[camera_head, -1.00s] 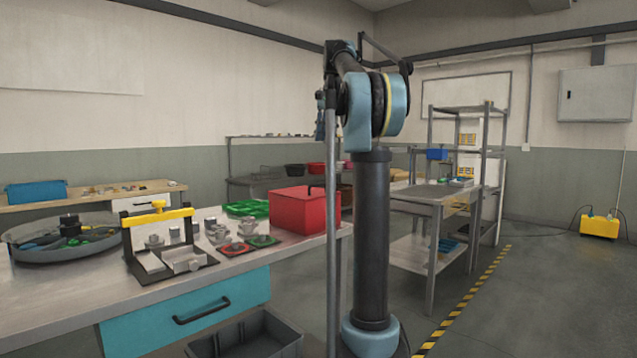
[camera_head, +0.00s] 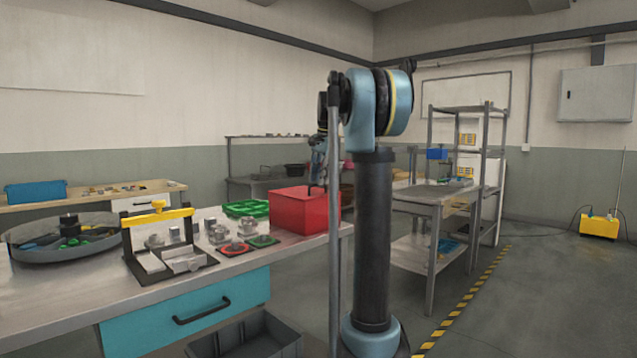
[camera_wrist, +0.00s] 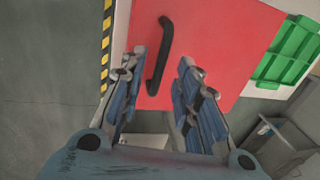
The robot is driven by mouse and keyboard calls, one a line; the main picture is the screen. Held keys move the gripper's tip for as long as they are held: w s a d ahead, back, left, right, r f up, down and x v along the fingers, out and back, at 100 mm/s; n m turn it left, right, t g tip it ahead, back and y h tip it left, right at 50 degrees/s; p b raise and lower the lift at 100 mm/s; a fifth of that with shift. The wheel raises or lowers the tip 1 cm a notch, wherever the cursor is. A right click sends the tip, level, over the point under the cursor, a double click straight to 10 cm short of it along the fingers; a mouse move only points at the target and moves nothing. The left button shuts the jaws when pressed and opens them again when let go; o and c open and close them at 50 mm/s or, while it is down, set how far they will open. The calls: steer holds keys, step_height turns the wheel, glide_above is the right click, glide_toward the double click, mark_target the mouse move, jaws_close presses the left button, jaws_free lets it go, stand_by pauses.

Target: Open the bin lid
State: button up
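The red bin (camera_head: 297,212) stands at the right end of the near workbench. In the wrist view its red lid (camera_wrist: 215,40) fills the upper middle, with a black bar handle (camera_wrist: 160,55) on it. My gripper (camera_wrist: 155,65) points down at the lid with its two blue-grey fingers spread, one on each side of the handle. I cannot tell whether the fingers touch the handle. In the head view my gripper (camera_head: 318,180) is just over the bin, partly hidden behind my arm post.
A green tray (camera_head: 245,208) lies left of the bin, with red and green pads and metal parts nearer. A black-and-yellow fixture (camera_head: 165,240) and a round tray (camera_head: 65,240) stand further left. A grey crate (camera_head: 250,338) is below the bench.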

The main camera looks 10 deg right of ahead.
steer(key=shift+w+f, duration=0.1)
steer(key=shift+f, duration=0.5)
jaws_close()
